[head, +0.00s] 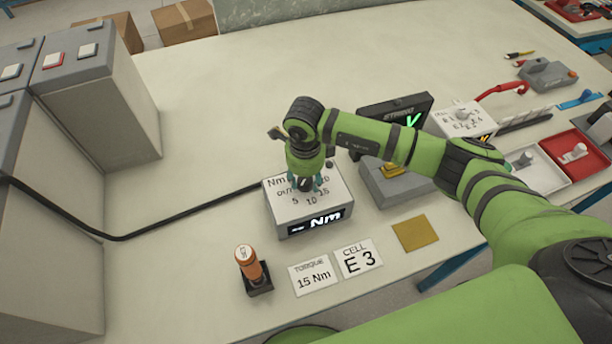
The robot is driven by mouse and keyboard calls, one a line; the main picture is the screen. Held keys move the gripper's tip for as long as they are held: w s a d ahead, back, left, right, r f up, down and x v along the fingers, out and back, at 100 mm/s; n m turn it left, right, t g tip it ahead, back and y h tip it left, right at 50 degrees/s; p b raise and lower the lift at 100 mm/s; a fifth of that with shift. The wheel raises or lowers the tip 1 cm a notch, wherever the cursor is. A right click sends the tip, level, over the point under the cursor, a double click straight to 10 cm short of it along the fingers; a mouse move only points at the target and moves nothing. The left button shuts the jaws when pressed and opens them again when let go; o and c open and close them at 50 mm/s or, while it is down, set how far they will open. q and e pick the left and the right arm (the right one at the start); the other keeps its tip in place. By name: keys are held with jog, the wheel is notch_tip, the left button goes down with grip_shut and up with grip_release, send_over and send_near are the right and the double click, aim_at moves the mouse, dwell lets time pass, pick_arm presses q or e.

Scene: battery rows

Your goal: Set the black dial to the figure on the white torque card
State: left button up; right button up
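The white torque card (313,278) lies flat at the table front and reads 15 Nm. The black dial (306,185) is on the sloped top of a grey-white box (281,216) marked Nm, OFF, 5, 10, 15 and 20. Its lit display (318,222) shows Nm; the characters before it are too small to read. My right gripper (305,181) points down over the dial, with teal fingertips at either side of it. Whether they press on it, and where the dial points, I cannot tell. My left gripper is not in view.
A card reading CELL E 3 (359,258) and a tan square (410,233) lie right of the torque card. A black cable (150,229) runs to the box. Grey cabinets (92,110) stand left.

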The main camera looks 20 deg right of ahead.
jog(key=c, duration=0.4)
jog(key=shift+c, duration=0.2)
jog(key=shift+d+f+n+b, duration=0.1)
jog(key=shift+f+n+b, duration=0.25)
jog(key=shift+b, duration=0.5)
jog(key=n+b, duration=1.3)
jog(key=b, duration=0.5)
jog(key=shift+w+d+y+b, duration=0.1)
jog(key=shift+w+y+b, duration=0.05)
jog(key=shift+y+b, duration=0.25)
jog(key=shift+w+r+n+b, duration=0.1)
jog(key=shift+r+n+b, duration=0.1)
jog(key=shift+n+b, duration=0.7)
jog(key=shift+r+n+b, duration=0.15)
jog(key=shift+n+b, duration=0.5)
jog(key=shift+n, duration=0.4)
jog(key=shift+r, duration=0.1)
